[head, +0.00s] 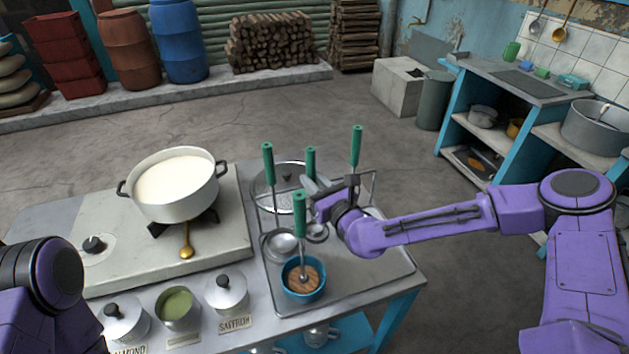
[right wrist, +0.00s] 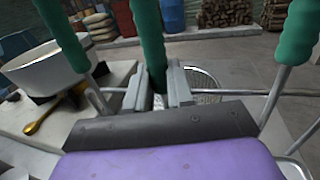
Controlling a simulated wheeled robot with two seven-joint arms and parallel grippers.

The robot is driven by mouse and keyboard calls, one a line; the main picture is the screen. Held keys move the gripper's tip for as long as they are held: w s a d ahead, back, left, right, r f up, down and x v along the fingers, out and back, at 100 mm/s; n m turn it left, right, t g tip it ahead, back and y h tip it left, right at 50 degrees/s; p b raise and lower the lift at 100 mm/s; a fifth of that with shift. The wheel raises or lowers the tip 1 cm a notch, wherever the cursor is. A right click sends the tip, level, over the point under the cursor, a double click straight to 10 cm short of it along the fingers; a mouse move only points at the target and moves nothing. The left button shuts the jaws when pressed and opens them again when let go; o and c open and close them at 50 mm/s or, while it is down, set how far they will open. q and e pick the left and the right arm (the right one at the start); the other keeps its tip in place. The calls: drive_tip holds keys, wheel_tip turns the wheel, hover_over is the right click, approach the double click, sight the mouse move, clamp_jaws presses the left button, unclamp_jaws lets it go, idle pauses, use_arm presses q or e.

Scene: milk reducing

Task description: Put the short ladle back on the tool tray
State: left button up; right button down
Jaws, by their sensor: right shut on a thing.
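My right gripper (head: 318,186) is over the metal tool tray (head: 365,275). In the right wrist view its fingers (right wrist: 158,92) are closed around a green handle (right wrist: 148,30), which I take to be the short ladle. In the head view that handle (head: 310,158) stands upright behind the fingers. A small ladle bowl (head: 317,233) shows just below the gripper; I cannot tell for sure whether it belongs to the held handle. The tray carries a wire rack with other green-handled tools (head: 268,160) (head: 356,145). My left gripper is out of view.
A green-handled tool (head: 299,215) stands in a blue bowl (head: 303,292) of brown stuff at the tray's front. A ladle bowl (head: 283,244) and a mesh skimmer (head: 268,187) are close by. The milk pot (head: 172,200) stands on the stove to the left.

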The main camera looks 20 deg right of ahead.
drive_tip(key=c, duration=1)
unclamp_jaws()
drive_tip(key=shift+f, duration=0.1)
drive_tip(key=shift+r+p, duration=0.3)
drive_tip(key=shift+p, duration=0.05)
drive_tip(key=shift+b+v, duration=1.45)
drive_tip(key=shift+v, duration=4.55)
drive_tip(key=shift+f, duration=0.15)
